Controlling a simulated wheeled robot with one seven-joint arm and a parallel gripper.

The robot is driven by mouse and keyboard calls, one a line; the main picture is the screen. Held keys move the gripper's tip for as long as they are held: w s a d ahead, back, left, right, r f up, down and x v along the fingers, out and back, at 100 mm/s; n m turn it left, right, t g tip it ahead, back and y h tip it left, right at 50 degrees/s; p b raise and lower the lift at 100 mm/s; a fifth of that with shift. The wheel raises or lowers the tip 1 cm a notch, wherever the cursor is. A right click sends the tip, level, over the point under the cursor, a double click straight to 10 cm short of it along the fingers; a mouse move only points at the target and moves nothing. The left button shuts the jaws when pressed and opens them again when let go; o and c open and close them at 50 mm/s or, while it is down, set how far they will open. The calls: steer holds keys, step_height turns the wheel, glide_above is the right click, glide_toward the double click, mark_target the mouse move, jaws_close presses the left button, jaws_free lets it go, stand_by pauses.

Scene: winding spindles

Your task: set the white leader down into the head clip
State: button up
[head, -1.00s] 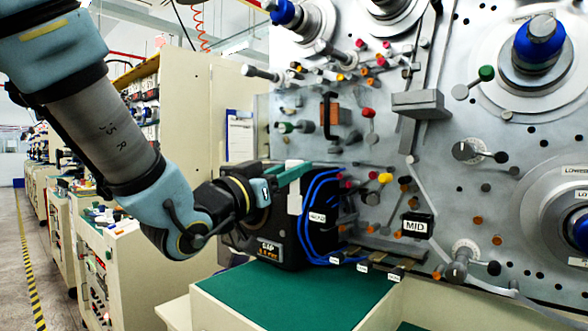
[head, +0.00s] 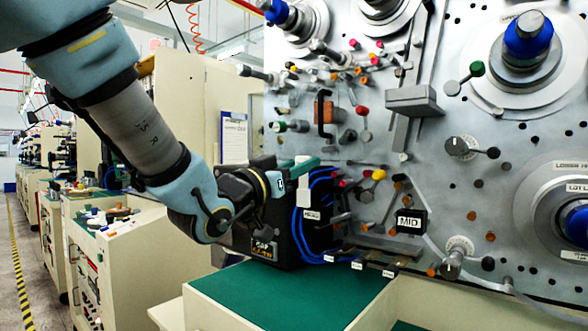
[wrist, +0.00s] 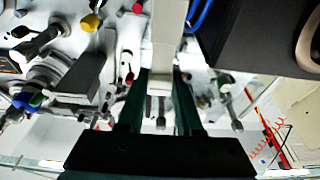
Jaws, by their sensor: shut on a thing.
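The white leader (wrist: 166,35) is a pale strip held between the green fingers of my gripper (wrist: 160,78) in the wrist view. In the head view the white leader (head: 301,190) hangs below my gripper (head: 304,164), in front of the dark machine head. My gripper is shut on it. The small HEAD label (head: 311,214) is just below and right of the leader, by the blue tubes. The head clip itself is too small or hidden to make out, and I cannot tell whether the leader touches it.
Blue tubes (head: 306,235) curve close beside the leader. The metal panel (head: 440,130) to the right carries many pegs, knobs and spools. The MID block (head: 409,222) sits lower right.

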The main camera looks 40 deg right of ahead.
steer(key=d+f+b, duration=0.1)
steer(key=d+b, duration=0.1)
steer(key=w+d+f+b, duration=0.1)
steer(key=d+f+b, duration=0.1)
steer(key=shift+d, duration=0.2)
stand_by(0.6)
steer(key=o, duration=1.1)
steer(key=shift+c, duration=0.2)
steer(key=shift+f, duration=0.1)
steer(key=b+v, duration=0.3)
steer(key=v, duration=0.7)
steer(key=shift+a, duration=0.4)
steer(key=shift+f, duration=0.15)
